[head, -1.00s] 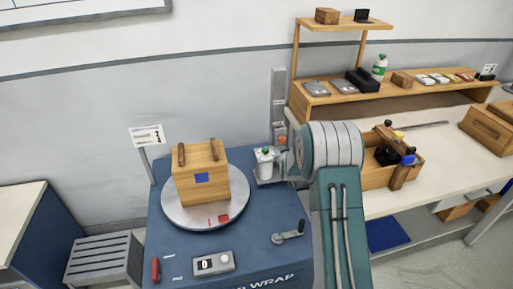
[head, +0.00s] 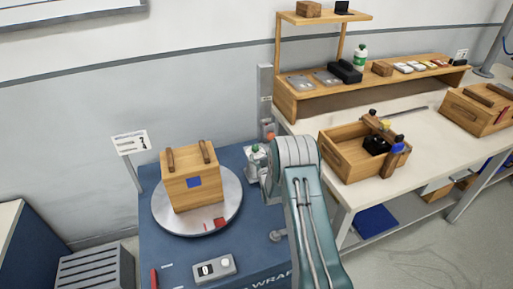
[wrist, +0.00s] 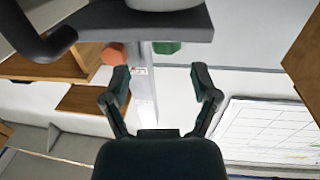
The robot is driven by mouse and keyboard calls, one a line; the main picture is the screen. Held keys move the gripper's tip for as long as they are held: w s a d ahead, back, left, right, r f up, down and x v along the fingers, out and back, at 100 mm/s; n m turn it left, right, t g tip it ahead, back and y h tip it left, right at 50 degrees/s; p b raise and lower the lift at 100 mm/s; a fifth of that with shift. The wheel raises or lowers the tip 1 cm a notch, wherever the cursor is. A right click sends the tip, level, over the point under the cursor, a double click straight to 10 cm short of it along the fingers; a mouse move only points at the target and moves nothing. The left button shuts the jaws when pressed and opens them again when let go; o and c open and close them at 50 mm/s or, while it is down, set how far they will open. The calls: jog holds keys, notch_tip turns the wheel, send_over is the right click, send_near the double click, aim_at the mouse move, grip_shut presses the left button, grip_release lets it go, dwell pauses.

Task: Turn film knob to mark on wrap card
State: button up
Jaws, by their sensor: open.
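A wrap card (head: 131,142) with dark marks too small to read stands on a post at the machine's back left. The wrist view shows a green knob (wrist: 167,47) and an orange knob (wrist: 114,54) under a grey bracket. I cannot tell which is the film knob. My gripper (wrist: 160,78) is open and empty, its fingers pointing toward the bracket, apart from both knobs. My arm hides it in the head view.
A wooden box (head: 193,180) with a blue square sits on the round turntable (head: 173,224). A control box (head: 214,268) is at the front, and a crank (head: 278,236) is partly behind my arm. A bench (head: 440,133) with an open wooden crate (head: 345,160) stands to the right.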

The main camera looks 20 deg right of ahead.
aim_at(255, 149)
jog(key=w, duration=0.4)
jog(key=shift+w+a, duration=0.3)
jog(key=shift+w, duration=0.05)
jog(key=shift+w+d, duration=0.6)
jog(key=shift+a, duration=0.2)
jog(key=shift+c, duration=1.3)
jog(key=shift+a, duration=0.1)
grip_shut()
